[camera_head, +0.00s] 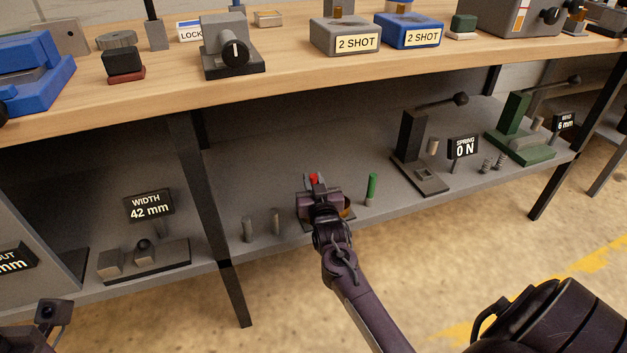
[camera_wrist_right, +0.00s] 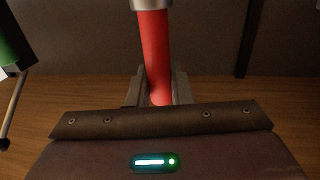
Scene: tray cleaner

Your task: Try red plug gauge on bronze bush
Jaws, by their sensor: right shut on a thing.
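The red plug gauge (camera_head: 314,179) is in my right gripper (camera_head: 316,190) above the grey lower shelf. In the right wrist view the gauge's red handle (camera_wrist_right: 156,55) stands between the two jaws (camera_wrist_right: 158,92), with a silver metal part at the top edge. The jaws are shut on the red handle. A bronze-brown piece (camera_head: 347,209) shows just right of the gripper; it may be the bronze bush, but the gripper and wrist hide most of it. I cannot tell whether the gauge touches it. My left gripper's jaws do not show.
A green plug gauge (camera_head: 372,187) stands upright close right of my right gripper. Two grey pins (camera_head: 262,226) stand to its left. A black press (camera_head: 412,152) and the "SPRING 0 N" sign (camera_head: 463,148) are further right. The workbench top (camera_head: 290,80) overhangs the shelf.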

